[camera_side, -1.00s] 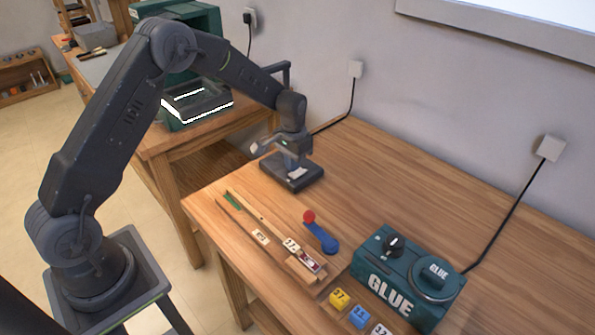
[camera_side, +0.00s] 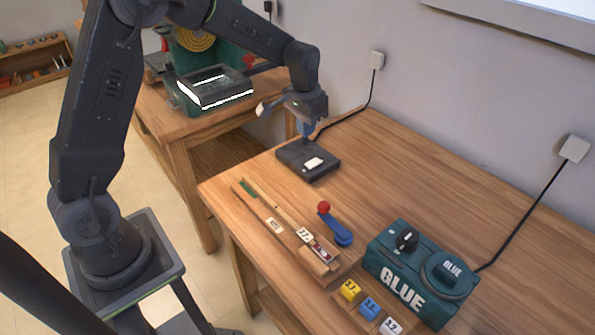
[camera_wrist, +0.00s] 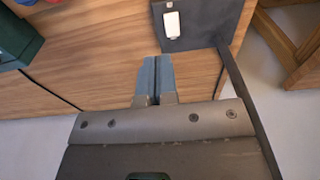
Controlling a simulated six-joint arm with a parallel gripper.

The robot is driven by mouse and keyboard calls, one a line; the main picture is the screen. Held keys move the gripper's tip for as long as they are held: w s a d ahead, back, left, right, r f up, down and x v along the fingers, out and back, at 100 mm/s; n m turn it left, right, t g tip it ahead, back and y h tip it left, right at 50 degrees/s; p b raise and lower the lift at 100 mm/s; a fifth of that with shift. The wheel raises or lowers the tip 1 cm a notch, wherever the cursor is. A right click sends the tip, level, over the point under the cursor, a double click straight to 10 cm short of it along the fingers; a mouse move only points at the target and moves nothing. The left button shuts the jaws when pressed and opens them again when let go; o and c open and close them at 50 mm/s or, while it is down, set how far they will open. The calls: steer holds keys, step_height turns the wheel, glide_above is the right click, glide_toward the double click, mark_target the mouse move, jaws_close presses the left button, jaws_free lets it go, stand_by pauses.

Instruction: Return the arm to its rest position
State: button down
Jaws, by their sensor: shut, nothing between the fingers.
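My gripper (camera_side: 306,134) hangs just above the black base (camera_side: 290,152) at the back left of the bench. In the wrist view its two blue-grey fingers (camera_wrist: 155,72) are pressed together with nothing between them. The base also shows in the wrist view (camera_wrist: 202,38), with a small white block (camera_wrist: 172,22) on it. That white block lies on the base in the side view (camera_side: 314,164), apart from the fingers. My arm is raised and bent, reaching over the bench.
A green glue machine (camera_side: 415,275) stands at the right. A wooden rail (camera_side: 268,212) with labelled keys, a red-knobbed blue lever (camera_side: 337,232) and number blocks (camera_side: 369,307) are at the front. A green machine (camera_side: 215,88) stands on the rear bench. The middle of the bench is clear.

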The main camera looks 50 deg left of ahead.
steer(key=s+d+r+t, duration=0.2)
steer(key=s+d+r, duration=0.2)
steer(key=s+r, duration=0.85)
steer(key=s+d+t, duration=0.2)
steer(key=s, duration=1.2)
steer(key=shift+s+d+r+t, duration=0.2)
steer(key=shift+r+t, duration=0.1)
steer(key=shift+r, duration=0.15)
